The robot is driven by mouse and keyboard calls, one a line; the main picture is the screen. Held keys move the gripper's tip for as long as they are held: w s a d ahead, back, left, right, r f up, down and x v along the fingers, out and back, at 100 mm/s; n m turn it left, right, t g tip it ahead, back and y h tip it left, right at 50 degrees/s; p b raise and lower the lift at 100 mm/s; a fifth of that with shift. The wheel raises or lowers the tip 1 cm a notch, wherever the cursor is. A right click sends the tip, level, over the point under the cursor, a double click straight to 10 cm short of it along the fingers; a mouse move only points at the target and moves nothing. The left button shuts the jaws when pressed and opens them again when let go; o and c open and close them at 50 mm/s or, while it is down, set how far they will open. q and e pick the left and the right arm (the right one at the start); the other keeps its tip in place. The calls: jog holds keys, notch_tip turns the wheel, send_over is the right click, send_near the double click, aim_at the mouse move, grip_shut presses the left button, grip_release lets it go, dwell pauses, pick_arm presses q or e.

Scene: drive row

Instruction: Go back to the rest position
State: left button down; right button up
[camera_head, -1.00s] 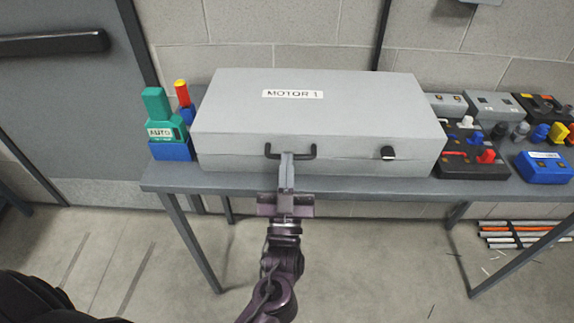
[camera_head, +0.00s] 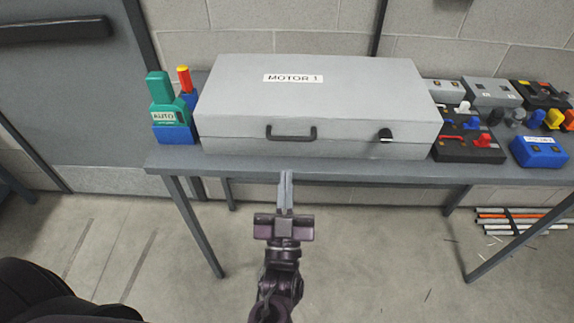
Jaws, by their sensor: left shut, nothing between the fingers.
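My left gripper (camera_head: 286,176) is in the lower middle of the head view, in front of the table's front edge. Its fingers are together with nothing between them, pointing at the table. A grey case (camera_head: 310,95) labelled MOTOR 1 sits closed on the table. Its dark handle (camera_head: 291,135) is beyond my fingertips, and the fingers are apart from it. A dark latch or knob (camera_head: 386,136) is at the right of the case's front. My right gripper is not in view.
The grey table (camera_head: 330,171) spans the view. A green and blue AUTO device (camera_head: 162,105) stands left of the case. Black and blue switch boxes (camera_head: 540,150) stand at the right. A grey door (camera_head: 60,100) is at the left. Rods (camera_head: 508,218) lie on the floor at right.

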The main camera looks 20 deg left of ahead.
pick_arm(q)
jog(key=s+d+f+m+g+h, duration=0.1)
jog(key=f+m+g+h, duration=0.15)
jog(key=f, duration=0.95)
jog(key=s+f+m+g+h, duration=0.2)
jog(key=f+g+h, duration=0.15)
jog(key=f, duration=0.95)
jog(key=s+d+f+m+g+h, duration=0.15)
jog(key=f+g, duration=0.25)
jog(key=f, duration=0.8)
jog(key=s+a+f+g, duration=0.3)
jog(key=s+f, duration=0.2)
jog(key=f, duration=0.2)
jog(key=s+a+f+g, duration=0.3)
jog(key=s+f, duration=0.3)
jog(key=f, duration=0.2)
jog(key=s+a+f+g, duration=0.3)
jog(key=s+f, duration=0.1)
jog(key=s, duration=0.4)
jog(key=s+a+f+g, duration=0.3)
jog(key=s+f, duration=0.1)
jog(key=s, duration=0.5)
jog(key=shift+a+g+y+p, duration=0.3)
jog(key=shift+a+y, duration=0.05)
jog(key=shift+a, duration=0.05)
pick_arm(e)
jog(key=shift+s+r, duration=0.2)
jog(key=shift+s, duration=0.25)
